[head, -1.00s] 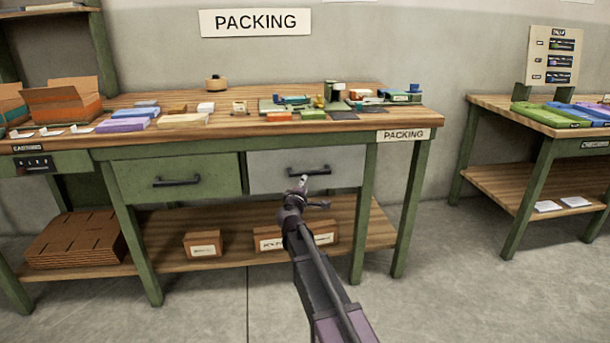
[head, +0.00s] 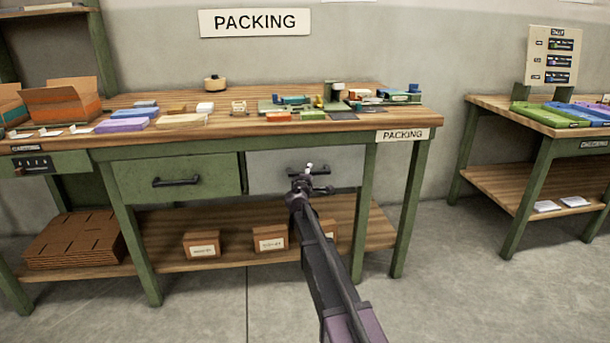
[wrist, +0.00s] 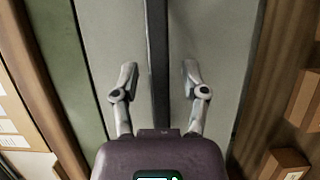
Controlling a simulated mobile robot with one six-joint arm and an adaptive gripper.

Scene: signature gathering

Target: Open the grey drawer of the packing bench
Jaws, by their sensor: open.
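The grey drawer (head: 347,168) is at the right under the packing bench (head: 277,130), and its front looks flush with the frame. Its dark bar handle (head: 325,169) is partly hidden by my gripper (head: 313,179) in the head view. In the wrist view the grey drawer front (wrist: 218,50) fills the middle, and the handle (wrist: 158,55) runs upright through it. My gripper (wrist: 158,75) is open, with one finger on each side of the handle. Gaps show between the fingers and the bar, and I cannot tell the depth.
A green drawer (head: 178,180) with a dark handle is to the left. Small labelled boxes (head: 202,244) and stacked flat cardboard (head: 75,240) are on the lower shelf. Bench legs (head: 364,215) stand close to the right. The floor in front (head: 430,300) is clear.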

